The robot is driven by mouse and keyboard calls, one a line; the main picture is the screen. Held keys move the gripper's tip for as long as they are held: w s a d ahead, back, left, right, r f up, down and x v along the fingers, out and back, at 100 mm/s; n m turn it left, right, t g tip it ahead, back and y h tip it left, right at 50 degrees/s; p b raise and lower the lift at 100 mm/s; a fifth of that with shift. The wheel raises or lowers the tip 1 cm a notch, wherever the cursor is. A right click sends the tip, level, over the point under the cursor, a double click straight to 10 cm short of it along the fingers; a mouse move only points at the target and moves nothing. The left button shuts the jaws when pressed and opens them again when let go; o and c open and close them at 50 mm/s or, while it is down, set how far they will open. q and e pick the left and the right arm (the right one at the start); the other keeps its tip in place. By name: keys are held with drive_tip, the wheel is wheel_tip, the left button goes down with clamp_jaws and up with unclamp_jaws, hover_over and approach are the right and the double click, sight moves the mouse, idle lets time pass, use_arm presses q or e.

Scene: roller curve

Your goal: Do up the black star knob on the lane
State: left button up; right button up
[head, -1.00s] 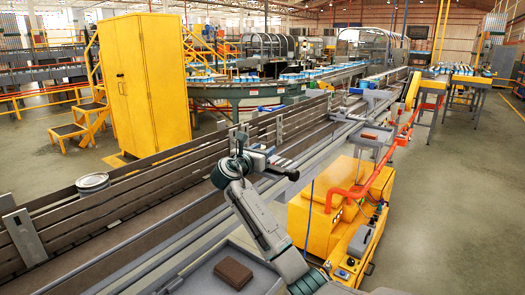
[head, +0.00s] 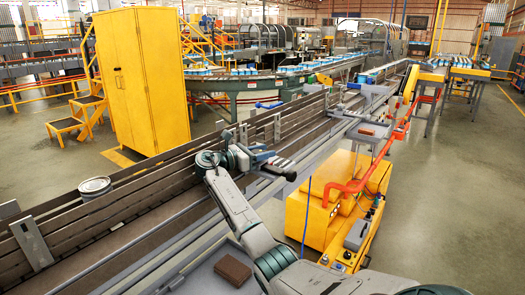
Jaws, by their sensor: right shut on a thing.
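The lane (head: 130,226) runs diagonally from the bottom left to the back right, with brown side rails and a grey metal edge. My right gripper (head: 282,166) is over the lane's near side at mid-picture, its arm coming in from the bottom right. It is shut at the lane's rail on a small dark part, which I take to be the black star knob; the fingers hide most of it. I cannot make out the knob's shape or how far it is screwed in. My left gripper is not in view.
A brown block (head: 233,270) lies on a grey tray below my arm. A yellow machine (head: 322,212) with an orange pipe (head: 352,186) stands right of the lane. A yellow cabinet (head: 140,80) stands behind it.

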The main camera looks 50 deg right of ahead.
drive_tip(key=shift+r, duration=0.15)
drive_tip(key=o, duration=1)
drive_tip(key=shift+r+b, duration=0.2)
drive_tip(key=shift+b, duration=0.15)
wheel_tip(320, 180, up, 3)
drive_tip(key=shift+f+b, duration=0.2)
drive_tip(key=shift+b, duration=0.7)
drive_tip(key=s+a+b, duration=0.1)
drive_tip(key=s+a, duration=0.2)
drive_tip(key=s+a+r+b, duration=0.1)
drive_tip(key=s+a+b, duration=0.1)
drive_tip(key=s+a, duration=0.2)
drive_tip(key=s+a+r+b, duration=0.1)
drive_tip(key=s+a, duration=0.3)
drive_tip(key=shift+s+a, duration=0.15)
drive_tip(key=shift+s, duration=0.1)
